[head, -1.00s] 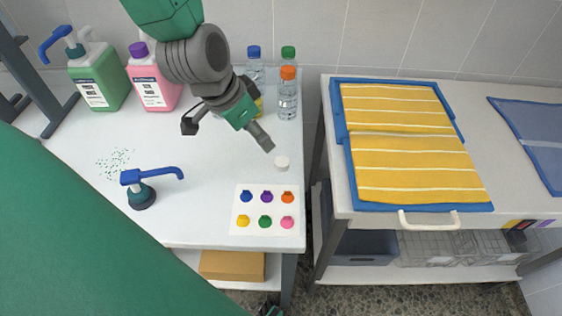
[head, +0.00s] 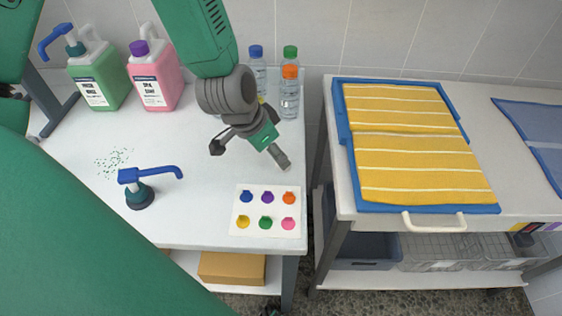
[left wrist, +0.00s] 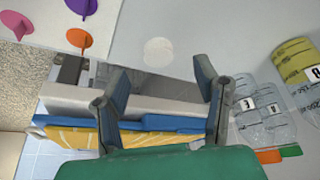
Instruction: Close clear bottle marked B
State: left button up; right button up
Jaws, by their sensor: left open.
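My left gripper (head: 252,158) is open and empty over the right part of the white table, tilted down. In the left wrist view its two fingers (left wrist: 160,76) stand apart, and a round white cap (left wrist: 158,50) lies on the table beyond and between them. In the head view the gripper hides that cap. A clear bottle marked B (left wrist: 300,68) with a yellow area is cut off by the right edge of the left wrist view. In the head view my arm mostly hides it; I cannot see its mouth. My right gripper is not in view.
Clear bottles with blue (head: 256,52), green (head: 290,52) and orange (head: 290,72) caps stand at the back. A green jug (head: 97,80), a pink jug (head: 155,80) and a blue pump (head: 140,190) are at left. A colour-dot card (head: 254,222) lies in front. Yellow towels (head: 415,165) are right.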

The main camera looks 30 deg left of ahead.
pick_arm(q)
jog(key=shift+d, duration=0.25)
jog(key=shift+d+f, duration=0.15)
jog(key=shift+d, duration=0.05)
jog(key=x, duration=0.3)
jog(key=b+x, duration=0.1)
jog(key=shift+w+a+f, duration=0.2)
jog(key=shift+w+f, duration=0.05)
jog(key=shift+f, duration=0.05)
jog(key=shift+a, duration=0.3)
jog(key=shift+d, duration=0.25)
jog(key=shift+c, duration=0.8)
jog(key=shift+d, duration=0.15)
jog(key=c, duration=0.6)
